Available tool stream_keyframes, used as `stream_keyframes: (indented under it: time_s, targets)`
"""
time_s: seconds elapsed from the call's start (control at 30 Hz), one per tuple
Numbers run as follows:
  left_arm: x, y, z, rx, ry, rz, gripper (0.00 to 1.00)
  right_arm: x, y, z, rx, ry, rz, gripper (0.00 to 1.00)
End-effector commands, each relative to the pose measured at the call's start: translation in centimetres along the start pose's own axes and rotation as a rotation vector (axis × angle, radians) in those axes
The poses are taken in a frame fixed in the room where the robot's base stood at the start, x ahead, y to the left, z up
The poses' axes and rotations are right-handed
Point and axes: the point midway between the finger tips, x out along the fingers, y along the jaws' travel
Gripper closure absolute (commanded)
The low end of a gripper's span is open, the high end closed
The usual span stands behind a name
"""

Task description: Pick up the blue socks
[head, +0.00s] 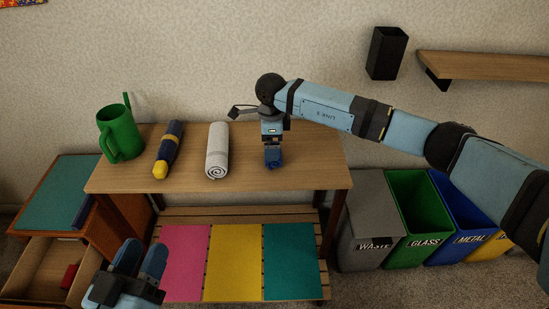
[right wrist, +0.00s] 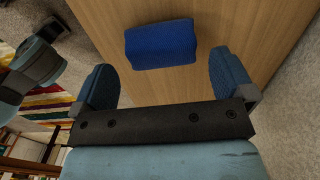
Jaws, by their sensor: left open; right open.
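The blue socks (right wrist: 160,43) are a rolled, knitted bundle lying on the wooden table top. In the right wrist view they lie ahead of my right gripper (right wrist: 165,78), whose two fingers are spread apart with nothing between them. In the head view my right gripper (head: 273,153) points down over the right part of the table, and it largely hides the socks there. My left gripper (head: 142,254) is open and empty at the lower left, in front of the table.
A white rolled towel (head: 217,150), a dark blue and yellow umbrella (head: 168,147) and a green watering can (head: 119,135) stand or lie left on the table (head: 243,181). Labelled bins (head: 369,218) stand at the right. An open drawer (head: 38,268) is at the left.

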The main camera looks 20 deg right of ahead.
Motion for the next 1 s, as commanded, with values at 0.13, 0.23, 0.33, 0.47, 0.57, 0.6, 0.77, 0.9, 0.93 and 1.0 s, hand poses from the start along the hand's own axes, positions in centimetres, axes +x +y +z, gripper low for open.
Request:
stream_keyframes:
  time_s: [0.13, 0.23, 0.33, 0.47, 0.57, 0.6, 0.77, 0.9, 0.93, 1.0]
  targets:
    - [0.0, -0.1, 0.6, -0.001, -0.016, 0.001, 0.57, 1.1, 0.0, 0.0, 0.0, -0.001, 0.001, 0.0]
    - [0.0, -0.3, 1.9, -0.001, -0.049, 0.004, 0.57, 2.8, 0.0, -0.1, 0.0, 0.0, 0.002, 0.0]
    - [-0.1, -0.5, 3.1, -0.001, -0.089, 0.008, 0.57, 4.4, -0.1, -0.1, 0.0, -0.001, 0.003, 0.0]
    - [-0.1, -0.6, 3.7, -0.003, -0.118, 0.011, 0.57, 5.5, -0.1, -0.1, -0.001, -0.001, 0.001, 0.0]
    - [-0.1, -0.6, 3.8, -0.004, -0.127, 0.012, 0.57, 5.7, -0.1, -0.1, 0.0, -0.002, 0.0, 0.0]
    - [-0.1, -0.6, 3.8, -0.004, -0.128, 0.012, 0.57, 5.7, -0.1, -0.1, 0.0, -0.002, 0.0, 0.0]
    - [-0.1, -0.5, 3.7, -0.004, -0.127, 0.012, 0.57, 5.6, -0.1, -0.1, 0.0, -0.002, 0.0, 0.05]
    - [-0.1, -0.5, 3.7, -0.004, -0.127, 0.012, 0.57, 5.6, -0.1, -0.1, 0.0, -0.001, 0.0, 0.37]
    - [-0.1, -0.5, 3.7, -0.004, -0.127, 0.012, 0.57, 5.6, -0.1, -0.1, 0.0, -0.001, 0.0, 0.43]
    - [-0.1, -0.5, 3.7, -0.004, -0.127, 0.012, 0.57, 5.6, -0.1, -0.1, 0.0, -0.001, 0.0, 0.43]
